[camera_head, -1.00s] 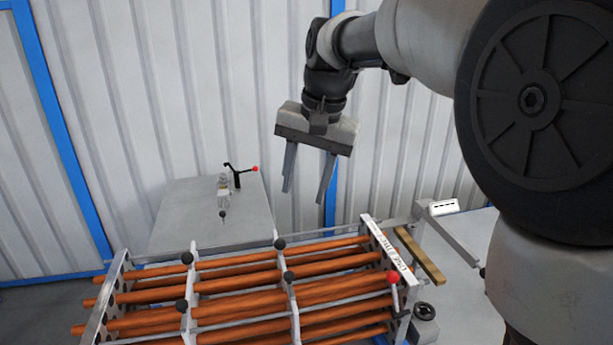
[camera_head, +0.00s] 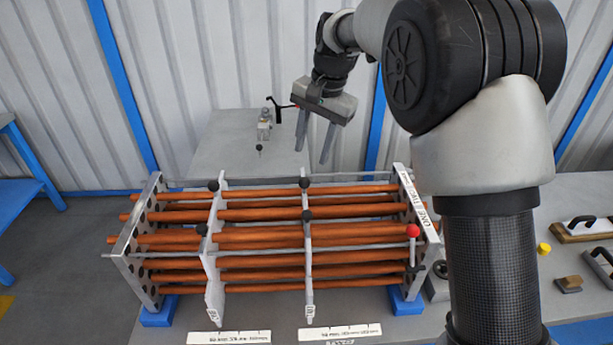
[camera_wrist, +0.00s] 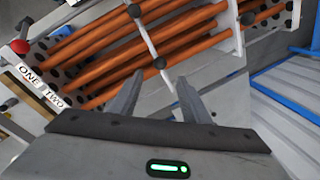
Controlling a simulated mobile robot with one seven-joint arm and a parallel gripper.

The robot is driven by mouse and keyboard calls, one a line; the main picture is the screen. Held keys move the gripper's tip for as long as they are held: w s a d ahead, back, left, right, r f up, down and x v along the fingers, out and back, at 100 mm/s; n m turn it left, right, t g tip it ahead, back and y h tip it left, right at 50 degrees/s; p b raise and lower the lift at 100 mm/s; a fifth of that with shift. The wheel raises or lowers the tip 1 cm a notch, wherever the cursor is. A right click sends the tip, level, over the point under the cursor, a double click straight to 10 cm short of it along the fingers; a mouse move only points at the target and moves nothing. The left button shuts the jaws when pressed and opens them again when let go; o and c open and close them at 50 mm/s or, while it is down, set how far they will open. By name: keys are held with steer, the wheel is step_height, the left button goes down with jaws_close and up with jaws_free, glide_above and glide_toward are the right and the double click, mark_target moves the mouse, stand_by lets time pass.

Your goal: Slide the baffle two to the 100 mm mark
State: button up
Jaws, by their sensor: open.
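The flanged shell frame holds orange tubes (camera_head: 265,235) between two end plates. Two grey upright baffles cross them: a left baffle (camera_head: 211,275) and a middle baffle (camera_head: 308,265), each with black knobs. Small tags at their lower ends are too small to read, so I cannot tell which is baffle two. Two white scale strips, left (camera_head: 230,337) and right (camera_head: 340,332), lie in front; their marks are unreadable. My gripper (camera_head: 312,154) is open and empty, above and behind the frame. In the wrist view its fingers (camera_wrist: 159,85) point towards the tubes, apart from the baffles.
The right end plate (camera_head: 418,205) carries a "ONE TWO" label and a red-knobbed lever (camera_head: 412,231). A grey surface (camera_head: 225,145) with a small fixture (camera_head: 264,125) stands behind. A blue stand (camera_head: 25,190) is at left.

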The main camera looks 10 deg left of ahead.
mark_target(306, 178)
steer(key=f, duration=0.3)
steer(key=a+f, duration=0.1)
steer(key=f, duration=0.5)
steer(key=shift+w+a+f, duration=0.3)
steer(key=shift+a, duration=0.1)
steer(key=shift+c, duration=0.3)
steer(key=shift+d, duration=0.1)
jaws_close()
